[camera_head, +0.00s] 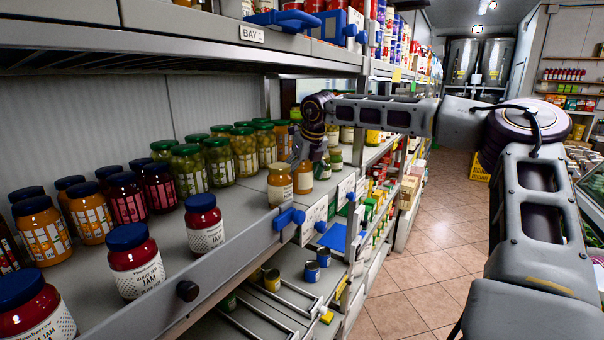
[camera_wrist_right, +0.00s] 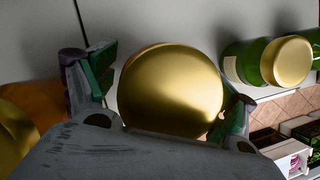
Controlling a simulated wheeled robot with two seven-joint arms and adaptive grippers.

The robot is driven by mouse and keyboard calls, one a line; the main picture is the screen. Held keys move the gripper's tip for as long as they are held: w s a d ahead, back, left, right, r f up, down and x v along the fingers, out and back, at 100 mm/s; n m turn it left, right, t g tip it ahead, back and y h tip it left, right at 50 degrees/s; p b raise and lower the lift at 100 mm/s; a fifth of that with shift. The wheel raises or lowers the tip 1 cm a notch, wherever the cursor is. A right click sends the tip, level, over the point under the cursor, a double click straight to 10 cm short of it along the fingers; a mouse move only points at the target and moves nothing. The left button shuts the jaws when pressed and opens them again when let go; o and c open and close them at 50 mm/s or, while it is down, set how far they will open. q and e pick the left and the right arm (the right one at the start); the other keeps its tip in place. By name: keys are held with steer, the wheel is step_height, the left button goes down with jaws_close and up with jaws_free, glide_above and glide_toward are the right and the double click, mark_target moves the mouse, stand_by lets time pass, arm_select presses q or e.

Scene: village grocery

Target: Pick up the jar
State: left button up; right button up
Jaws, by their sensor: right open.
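My right gripper (camera_head: 308,157) is open above the front of the shelf. In the right wrist view its fingers (camera_wrist_right: 165,98) stand on either side of a round gold lid (camera_wrist_right: 170,88). This seems to be the jar (camera_head: 303,179) with orange contents and a pale label, upright near the shelf's front edge. Its top is partly hidden by the gripper. Contact between fingers and jar cannot be told. A similar gold-lidded orange jar (camera_head: 280,186) stands just left of it. My left gripper is not in view.
Green-lidded jars (camera_head: 189,170) stand behind to the left. Red jam jars with blue lids (camera_head: 135,262) stand at the near left. A gold-lidded green jar (camera_wrist_right: 285,62) is beside the gripper. An upper shelf (camera_head: 190,40) hangs overhead. The tiled aisle (camera_head: 430,260) is clear.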

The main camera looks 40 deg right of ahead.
steer(key=shift+w+f, duration=0.1)
steer(key=shift+f, duration=0.1)
steer(key=shift+c, duration=0.2)
steer(key=shift+r, duration=0.1)
steer(key=c, duration=1.6)
steer(key=shift+r, duration=0.15)
